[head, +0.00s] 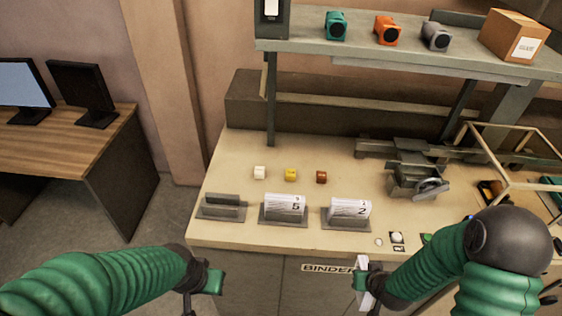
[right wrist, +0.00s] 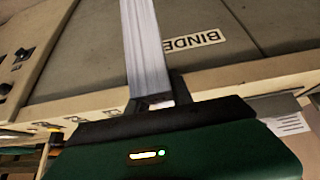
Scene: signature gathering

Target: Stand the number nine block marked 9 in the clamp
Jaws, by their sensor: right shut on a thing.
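My right gripper (head: 366,288) is shut on a thin white page block (head: 362,272), held in front of the bench's front edge. In the right wrist view the block (right wrist: 146,45) rises from between the dark fingers (right wrist: 155,103) as a pale striped edge; no number shows on it. A grey clamp-like device (head: 416,180) with a round handle stands on the bench at the right, apart from the block. My left gripper (head: 205,283) is low at the front left, away from the bench top; its jaw opening is unclear.
Blocks marked 5 (head: 285,207) and 2 (head: 350,209) stand in grey holders; the left holder (head: 221,212) holds no white block. Three small white, yellow and brown pieces (head: 290,174) lie behind. A glass-like framed box (head: 510,150) is at right. A shelf (head: 400,58) hangs above.

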